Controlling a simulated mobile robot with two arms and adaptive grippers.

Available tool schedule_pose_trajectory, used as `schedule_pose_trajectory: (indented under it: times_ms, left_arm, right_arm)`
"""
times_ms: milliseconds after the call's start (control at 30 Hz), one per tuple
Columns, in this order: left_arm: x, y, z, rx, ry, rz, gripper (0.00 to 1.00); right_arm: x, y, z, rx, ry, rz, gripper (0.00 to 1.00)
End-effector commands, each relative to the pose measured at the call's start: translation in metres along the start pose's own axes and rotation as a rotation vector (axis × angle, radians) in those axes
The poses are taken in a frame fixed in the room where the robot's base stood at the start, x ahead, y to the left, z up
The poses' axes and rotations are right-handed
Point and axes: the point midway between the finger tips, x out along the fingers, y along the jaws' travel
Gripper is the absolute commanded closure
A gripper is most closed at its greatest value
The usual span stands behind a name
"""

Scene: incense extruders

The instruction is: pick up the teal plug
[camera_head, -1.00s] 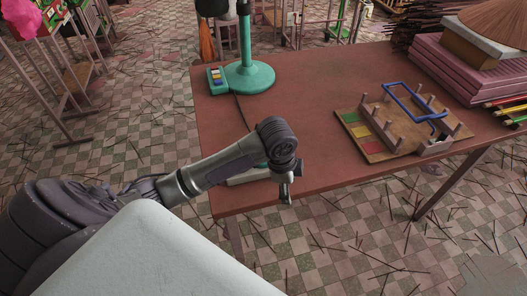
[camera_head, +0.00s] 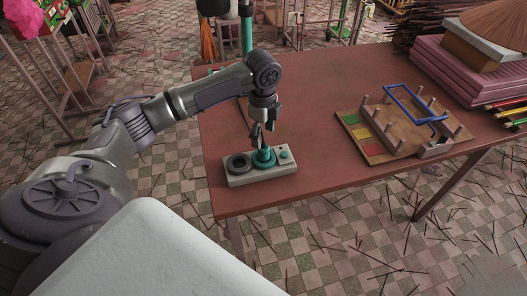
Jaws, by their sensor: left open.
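The teal plug (camera_head: 264,157) stands upright in a pale block (camera_head: 261,176) near the front left of the table. A dark ring (camera_head: 238,163) sits on the block to its left and a small teal knob (camera_head: 284,154) to its right. My left gripper (camera_head: 263,138) points down directly over the plug. Its fingers are open, on either side of the plug's upper part; whether they touch it I cannot tell. My right gripper is not in view.
A wooden board (camera_head: 399,135) with pegs, coloured patches and a blue frame (camera_head: 410,103) lies on the right of the reddish table (camera_head: 330,180). Pink stacked boxes (camera_head: 470,68) stand at the back right. A teal lamp post (camera_head: 246,35) is behind my arm.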

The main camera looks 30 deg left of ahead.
Motion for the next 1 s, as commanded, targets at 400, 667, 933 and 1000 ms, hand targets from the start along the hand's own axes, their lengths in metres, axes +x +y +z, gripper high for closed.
schedule_pose_trajectory:
  times_ms: [400, 667, 933, 1000]
  left_arm:
    - [0.042, 0.006, -0.003, -0.001, 0.0, 0.004, 0.33]
    - [0.065, 0.005, -0.003, 0.0, 0.0, -0.002, 0.33]
    - [0.065, 0.004, -0.003, 0.0, 0.0, -0.002, 0.49]
    - [0.065, 0.004, -0.002, 0.0, 0.0, -0.002, 0.61]
  right_arm:
    - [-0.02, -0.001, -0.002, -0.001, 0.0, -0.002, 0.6]
    - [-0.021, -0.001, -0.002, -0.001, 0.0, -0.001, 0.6]
    - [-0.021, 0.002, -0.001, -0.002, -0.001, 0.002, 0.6]
    - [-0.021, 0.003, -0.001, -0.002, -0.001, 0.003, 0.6]
